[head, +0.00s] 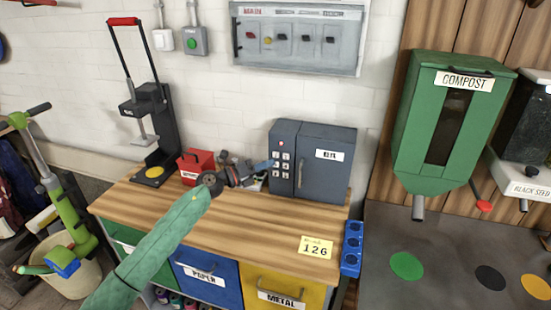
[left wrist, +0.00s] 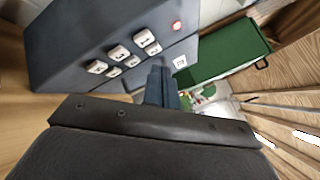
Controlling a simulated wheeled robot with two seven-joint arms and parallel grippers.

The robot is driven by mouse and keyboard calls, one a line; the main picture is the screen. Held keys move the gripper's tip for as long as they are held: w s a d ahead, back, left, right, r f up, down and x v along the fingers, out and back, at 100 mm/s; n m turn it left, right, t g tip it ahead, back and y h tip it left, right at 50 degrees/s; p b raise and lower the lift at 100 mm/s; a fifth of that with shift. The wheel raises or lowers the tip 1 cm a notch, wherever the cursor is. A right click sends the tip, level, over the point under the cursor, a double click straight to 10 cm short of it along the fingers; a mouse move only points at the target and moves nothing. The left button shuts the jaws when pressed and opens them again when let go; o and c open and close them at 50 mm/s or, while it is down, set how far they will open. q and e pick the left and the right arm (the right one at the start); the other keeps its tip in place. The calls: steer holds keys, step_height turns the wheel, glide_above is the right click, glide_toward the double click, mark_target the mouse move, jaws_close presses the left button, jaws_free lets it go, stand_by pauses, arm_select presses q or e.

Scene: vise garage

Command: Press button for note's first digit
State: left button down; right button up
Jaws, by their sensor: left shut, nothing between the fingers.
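A yellow note (head: 316,247) reading 126 lies at the front right of the wooden workbench. A dark grey safe (head: 327,170) stands at the back of the bench, with a keypad (head: 281,164) of small white buttons on its left part. In the left wrist view, the shut fingers (left wrist: 161,88) point toward the safe's front, beside the keypad buttons (left wrist: 118,53). I cannot tell whether they touch. A red light (left wrist: 177,25) shows near the buttons. My right gripper is not in view.
A small red box (head: 196,165) and a tall black press (head: 143,110) stand left of the safe. A green compost bin (head: 417,150) hangs at the right. The bench front around the note is clear.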

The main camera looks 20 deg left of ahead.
arm_select(q)
steer(key=shift+w, duration=0.95)
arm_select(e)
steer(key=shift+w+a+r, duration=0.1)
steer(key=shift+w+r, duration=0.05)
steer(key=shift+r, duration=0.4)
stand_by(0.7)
arm_select(q)
steer(key=shift+w, duration=0.4)
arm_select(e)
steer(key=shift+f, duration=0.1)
arm_select(q)
steer(key=shift+w+b, duration=0.3)
steer(key=shift+w, duration=0.15)
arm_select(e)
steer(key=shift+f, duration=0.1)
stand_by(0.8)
arm_select(q)
steer(key=shift+s, duration=0.15)
steer(key=shift+s+p, duration=0.3)
steer(key=shift+s, duration=0.45)
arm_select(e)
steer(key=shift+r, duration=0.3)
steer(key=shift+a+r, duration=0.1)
